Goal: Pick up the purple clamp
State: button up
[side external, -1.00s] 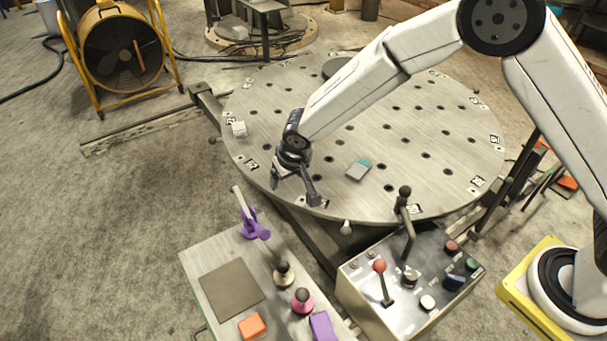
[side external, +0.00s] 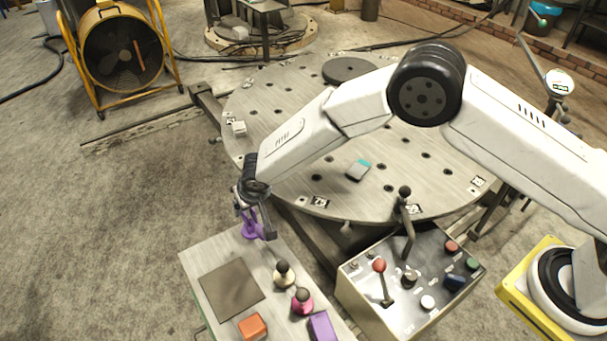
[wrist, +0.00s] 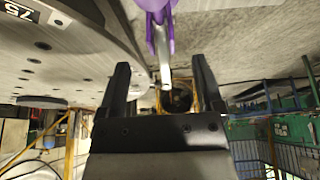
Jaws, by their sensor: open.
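The purple clamp (side external: 249,226) stands at the far end of the grey side table, partly hidden by my gripper (side external: 255,224). In the wrist view the clamp (wrist: 158,15) shows at the top middle, its pale metal handle (wrist: 163,62) pointing down between the fingers. My gripper (wrist: 160,80) is open, with one black finger on each side of the handle tip and a gap on both sides. Nothing is held. Whether a finger touches the clamp in the side view cannot be told.
The side table (side external: 205,255) also bears a dark mat (side external: 231,289), an orange block (side external: 252,326), a purple block (side external: 321,326), and two knobbed pieces, cream (side external: 284,273) and pink (side external: 302,300). A control box (side external: 400,275) with levers stands right. A large round plate (side external: 300,110) lies behind.

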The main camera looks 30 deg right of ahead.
aim_at(248, 212)
jog(key=shift+w+f, duration=0.15)
jog(key=shift+f, duration=0.25)
jog(key=shift+x, duration=2.6)
jog(key=shift+w, duration=0.2)
grip_shut()
jog(key=shift+r, duration=0.15)
